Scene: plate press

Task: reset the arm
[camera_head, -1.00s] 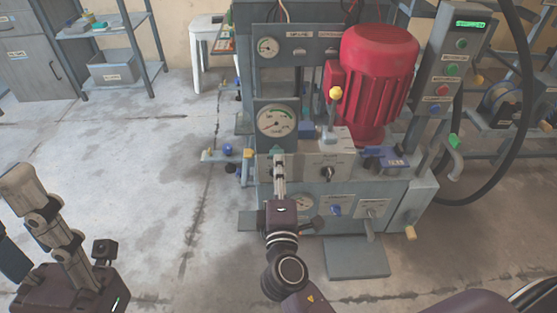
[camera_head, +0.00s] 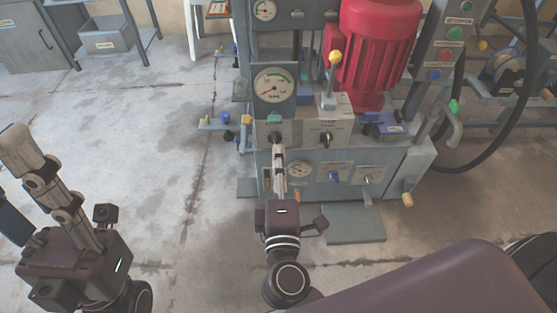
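My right gripper (camera_head: 278,148) reaches up from the bottom middle. Its fingertips are in front of the grey press's control panel, by a dark knob (camera_head: 276,137) under the large gauge. I see its fingers nearly edge-on, so I cannot tell their gap or whether they touch the knob. My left gripper (camera_head: 14,172) is at the left edge over the floor, away from the press. Its pale finger and its dark finger stand apart, with nothing visible between them; part of the dark finger is cut off by the frame.
The press (camera_head: 405,170) carries a red motor (camera_head: 375,50), a yellow-tipped lever (camera_head: 333,75), a large gauge (camera_head: 273,88) and a button box (camera_head: 447,50). A black hose (camera_head: 531,70) loops at right. A shelf (camera_head: 105,42) stands back left. Left floor is clear.

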